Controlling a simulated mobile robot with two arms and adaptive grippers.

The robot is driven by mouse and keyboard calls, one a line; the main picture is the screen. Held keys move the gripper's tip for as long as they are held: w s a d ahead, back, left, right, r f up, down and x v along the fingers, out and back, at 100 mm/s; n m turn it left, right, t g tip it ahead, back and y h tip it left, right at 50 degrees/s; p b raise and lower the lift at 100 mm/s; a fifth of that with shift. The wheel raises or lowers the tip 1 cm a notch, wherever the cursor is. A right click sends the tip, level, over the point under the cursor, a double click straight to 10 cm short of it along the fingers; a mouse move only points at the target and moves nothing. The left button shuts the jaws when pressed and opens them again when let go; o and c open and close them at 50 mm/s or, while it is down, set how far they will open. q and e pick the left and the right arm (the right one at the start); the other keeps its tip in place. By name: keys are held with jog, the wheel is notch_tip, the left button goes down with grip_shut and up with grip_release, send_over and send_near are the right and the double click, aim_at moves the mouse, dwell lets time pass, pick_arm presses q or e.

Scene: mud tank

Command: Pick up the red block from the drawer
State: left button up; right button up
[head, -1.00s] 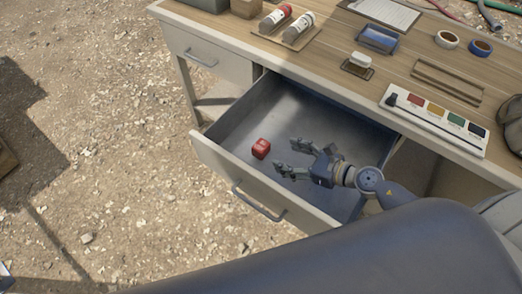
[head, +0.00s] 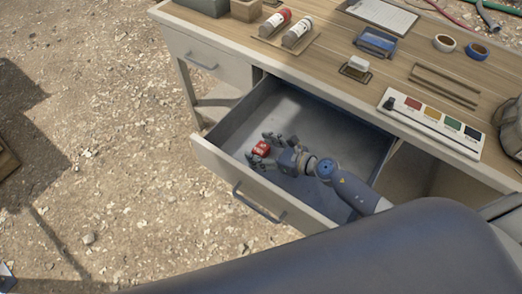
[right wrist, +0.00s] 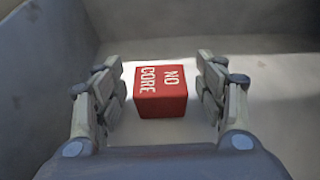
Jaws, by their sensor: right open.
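The red block (head: 261,148) lies on the floor of the open drawer (head: 225,167), toward its front left part. In the right wrist view the red block (right wrist: 161,92) shows white lettering that reads "NO" and "CORE". My right gripper (head: 262,147) reaches down into the drawer. It is open, with one finger on each side of the block. In the right wrist view the right gripper (right wrist: 163,88) shows a gap between the block and each finger. My left gripper is not in view.
The drawer's walls surround my right gripper, and its front has a handle (head: 258,203). The wooden desk top (head: 330,55) above holds spray cans (head: 298,30), a blue tray (head: 376,42), tape rolls (head: 477,50) and a colour panel (head: 433,122). Open gravel ground lies left.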

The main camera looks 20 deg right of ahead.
jog(key=c, duration=1.2)
jog(key=shift+o, duration=0.2)
